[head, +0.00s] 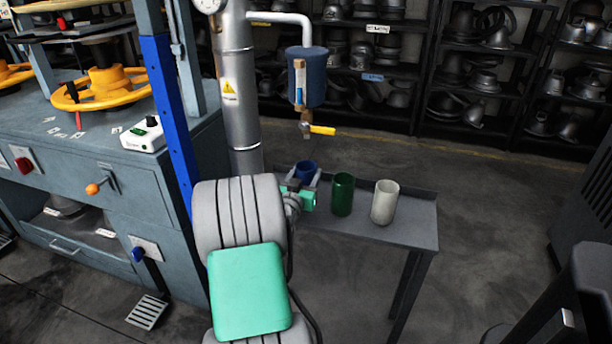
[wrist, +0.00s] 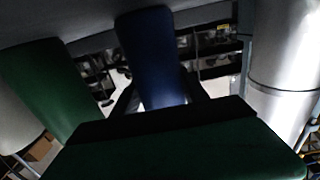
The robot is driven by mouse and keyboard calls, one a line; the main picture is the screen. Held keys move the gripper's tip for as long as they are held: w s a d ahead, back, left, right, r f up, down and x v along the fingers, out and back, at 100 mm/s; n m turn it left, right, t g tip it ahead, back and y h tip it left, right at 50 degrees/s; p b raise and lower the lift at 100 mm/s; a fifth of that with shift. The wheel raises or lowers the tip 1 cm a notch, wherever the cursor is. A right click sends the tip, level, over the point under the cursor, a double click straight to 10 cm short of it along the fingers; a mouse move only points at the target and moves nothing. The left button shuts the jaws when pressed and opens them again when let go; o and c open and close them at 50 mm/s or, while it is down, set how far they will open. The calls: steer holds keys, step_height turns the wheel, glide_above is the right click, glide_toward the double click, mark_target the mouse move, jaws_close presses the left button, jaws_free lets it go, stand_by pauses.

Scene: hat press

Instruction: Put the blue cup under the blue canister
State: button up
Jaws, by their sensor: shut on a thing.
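The blue cup (head: 306,169) is upright at the far left of the grey side table, partly hidden by my arm. My gripper (head: 303,182) is shut on it, with a finger on each side. In the wrist view the blue cup (wrist: 152,60) shows between the dark fingers (wrist: 160,101). The blue canister (head: 312,85) hangs from a white pipe, with a brass tap and yellow handle (head: 321,130) below it. The cup appears below the tap in the head view; I cannot tell their alignment in depth, nor whether the cup touches the table.
A green cup (head: 342,194) and an off-white cup (head: 385,202) stand on the grey side table (head: 418,222), right of my gripper. A metal column (head: 238,90) rises behind my arm. A workbench (head: 95,170) with a blue post (head: 170,110) is at left.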

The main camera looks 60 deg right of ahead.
steer(key=o, duration=1.4)
steer(key=shift+o, duration=0.2)
steer(key=shift+r, duration=0.1)
steer(key=s+a, duration=0.2)
steer(key=a, duration=1)
steer(key=w+a+f+n+t+y, duration=0.1)
steer(key=w+a+f+n+y, duration=0.1)
steer(key=w+a+f+y, duration=0.5)
steer(key=w+a+n+t+y, duration=0.1)
steer(key=w+a+n+y, duration=0.3)
steer(key=a, duration=0.7)
steer(key=s+a+n+g+y, duration=0.1)
steer(key=a+n, duration=0.4)
steer(key=a, duration=0.8)
steer(key=s+a+n+g+y, duration=0.1)
steer(key=s+a+n+y, duration=0.2)
steer(key=a, duration=1)
steer(key=n+y, duration=0.2)
steer(key=shift+s+a+r+g+y, duration=0.2)
steer(key=shift+a+g+y, duration=0.1)
steer(key=shift+a+y, duration=0.1)
